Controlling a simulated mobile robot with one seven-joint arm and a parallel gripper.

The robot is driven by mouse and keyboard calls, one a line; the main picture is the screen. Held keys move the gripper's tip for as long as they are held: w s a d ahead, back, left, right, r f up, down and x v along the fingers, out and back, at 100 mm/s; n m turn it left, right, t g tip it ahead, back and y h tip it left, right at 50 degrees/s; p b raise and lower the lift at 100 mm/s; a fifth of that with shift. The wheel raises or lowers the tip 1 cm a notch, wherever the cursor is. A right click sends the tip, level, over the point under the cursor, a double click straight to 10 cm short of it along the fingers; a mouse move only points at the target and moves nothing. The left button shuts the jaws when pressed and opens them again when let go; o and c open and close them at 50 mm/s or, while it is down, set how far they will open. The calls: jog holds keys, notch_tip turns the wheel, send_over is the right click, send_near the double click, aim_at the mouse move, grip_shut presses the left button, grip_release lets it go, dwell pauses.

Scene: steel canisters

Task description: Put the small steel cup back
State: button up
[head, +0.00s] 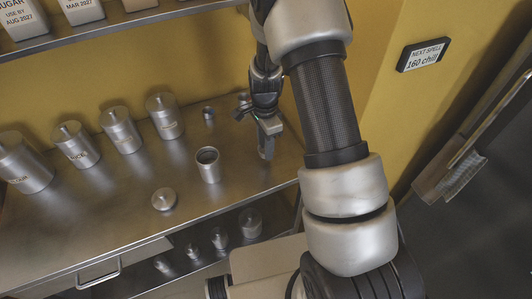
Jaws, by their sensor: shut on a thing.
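My gripper (266,125) points down over the right part of the steel counter. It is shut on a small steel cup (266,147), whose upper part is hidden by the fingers. I cannot tell whether the cup's bottom touches the counter. Another small steel vessel (208,113) stands toward the wall, to the left of my gripper. An open steel canister (208,168) stands to the left and nearer the front, and a round steel lid with a knob (164,199) lies in front of it.
Several lidded steel canisters (120,130) stand in a row at the left. A small object (242,98) is partly hidden behind my gripper. An upper shelf (130,22) holds labelled boxes. Smaller canisters (219,238) stand on a lower shelf. Bare counter (110,190) lies left of the lid.

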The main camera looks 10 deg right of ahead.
jog(key=shift+f, duration=1.65)
jog(key=shift+f, duration=0.2)
jog(key=o, duration=1.2)
jog(key=shift+r, duration=0.1)
